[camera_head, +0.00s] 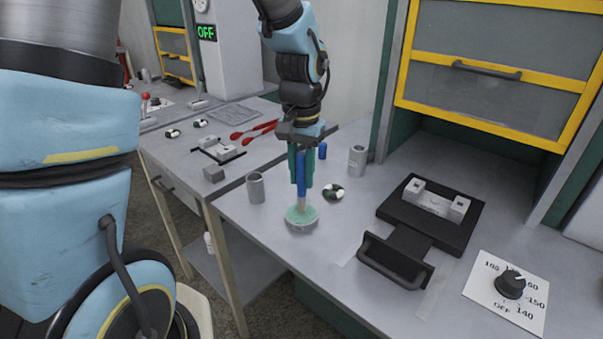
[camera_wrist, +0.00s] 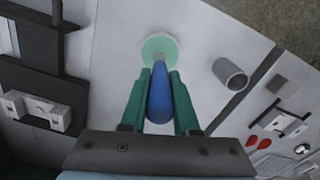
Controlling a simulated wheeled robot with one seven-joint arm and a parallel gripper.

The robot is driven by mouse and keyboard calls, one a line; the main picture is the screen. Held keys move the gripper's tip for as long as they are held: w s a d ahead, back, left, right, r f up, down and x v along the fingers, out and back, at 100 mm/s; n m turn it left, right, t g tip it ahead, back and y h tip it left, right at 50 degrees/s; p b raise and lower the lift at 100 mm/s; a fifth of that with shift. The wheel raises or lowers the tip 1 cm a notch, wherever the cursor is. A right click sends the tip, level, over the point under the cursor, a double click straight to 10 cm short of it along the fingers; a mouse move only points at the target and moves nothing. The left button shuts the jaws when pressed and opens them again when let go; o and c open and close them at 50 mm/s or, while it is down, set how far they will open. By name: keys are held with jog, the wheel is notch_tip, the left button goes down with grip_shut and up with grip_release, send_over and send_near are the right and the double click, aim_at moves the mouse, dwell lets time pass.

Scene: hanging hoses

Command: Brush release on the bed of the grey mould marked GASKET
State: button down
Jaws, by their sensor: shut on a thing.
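My gripper (camera_head: 301,190) points straight down with its green fingers shut on the blue handle of a brush (camera_head: 301,168). The brush also shows between the fingers in the wrist view (camera_wrist: 160,97). Its tip is at a shallow round dish (camera_head: 302,224) with pale green contents, also in the wrist view (camera_wrist: 160,47). Whether the bristles touch the contents is hard to tell. A light grey mould (camera_head: 435,204) with two raised end blocks sits on a black handled tray (camera_head: 398,213) to the right. Its marking is too small to read. It also shows at the wrist view's left (camera_wrist: 38,112).
A grey cup (camera_head: 256,188) stands left of the dish. A grey cylinder (camera_head: 357,160), a small blue cylinder (camera_head: 322,151) and a black-and-white round piece (camera_head: 333,192) are behind. A yellow-framed press door (camera_head: 490,75) is raised above the tray. A dial plate (camera_head: 508,290) lies front right.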

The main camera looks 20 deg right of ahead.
aim_at(302, 154)
jog(key=shift+f, duration=0.5)
dwell(1.2)
notch_tip(302, 154, up, 7)
jog(key=p, duration=0.6)
jog(key=shift+r, duration=0.1)
dwell(0.4)
